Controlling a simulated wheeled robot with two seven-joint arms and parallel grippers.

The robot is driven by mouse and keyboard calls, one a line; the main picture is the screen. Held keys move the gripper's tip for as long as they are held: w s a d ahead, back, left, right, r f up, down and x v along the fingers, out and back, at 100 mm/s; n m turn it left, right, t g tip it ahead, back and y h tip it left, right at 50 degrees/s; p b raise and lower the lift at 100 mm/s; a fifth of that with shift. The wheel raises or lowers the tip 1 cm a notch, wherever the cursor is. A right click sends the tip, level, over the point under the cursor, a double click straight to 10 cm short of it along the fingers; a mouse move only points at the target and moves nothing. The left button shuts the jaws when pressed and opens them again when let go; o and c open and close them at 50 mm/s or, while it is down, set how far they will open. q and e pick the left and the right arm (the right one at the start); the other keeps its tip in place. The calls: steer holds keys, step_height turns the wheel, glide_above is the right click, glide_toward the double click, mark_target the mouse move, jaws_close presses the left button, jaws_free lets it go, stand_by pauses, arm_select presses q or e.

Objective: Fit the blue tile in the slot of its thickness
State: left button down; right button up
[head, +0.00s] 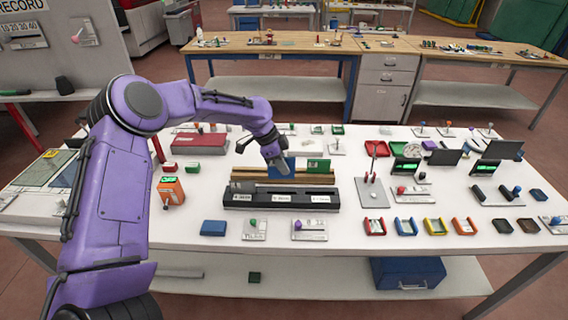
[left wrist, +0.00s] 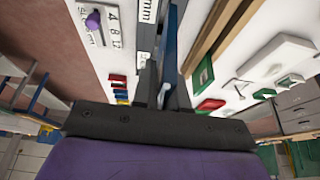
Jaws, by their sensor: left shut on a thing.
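The blue tile (head: 288,163) stands upright at the wooden rack (head: 318,178), behind the dark block with slots (head: 280,205). My left gripper (head: 277,164) reaches down from behind and is shut on the blue tile. In the left wrist view the tile shows as a thin blue strip (left wrist: 172,40) at my left gripper's fingers (left wrist: 165,92). I cannot tell whether its lower edge touches the rack. A green tile (head: 318,165) stands on the rack to its right. The block has several small white labels on its front; they are too small to read here.
An orange device (head: 171,190) stands left of the block. A blue box (head: 213,228) and two small lever panels lie in front of it. A grey lever plate (head: 372,193) stands to the right. Open coloured trays line the front right.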

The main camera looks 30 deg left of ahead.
mark_target(270, 173)
arm_select(q)
steer(key=shift+f+b, duration=2.8)
steer(key=shift+f, duration=1.85)
steer(key=c, duration=1.1)
jaws_free()
steer(key=b+v, duration=0.1)
steer(key=v, duration=0.9)
steer(key=shift+s+r+b, duration=0.1)
steer(key=shift+r+b, duration=0.2)
steer(key=shift+b, duration=0.1)
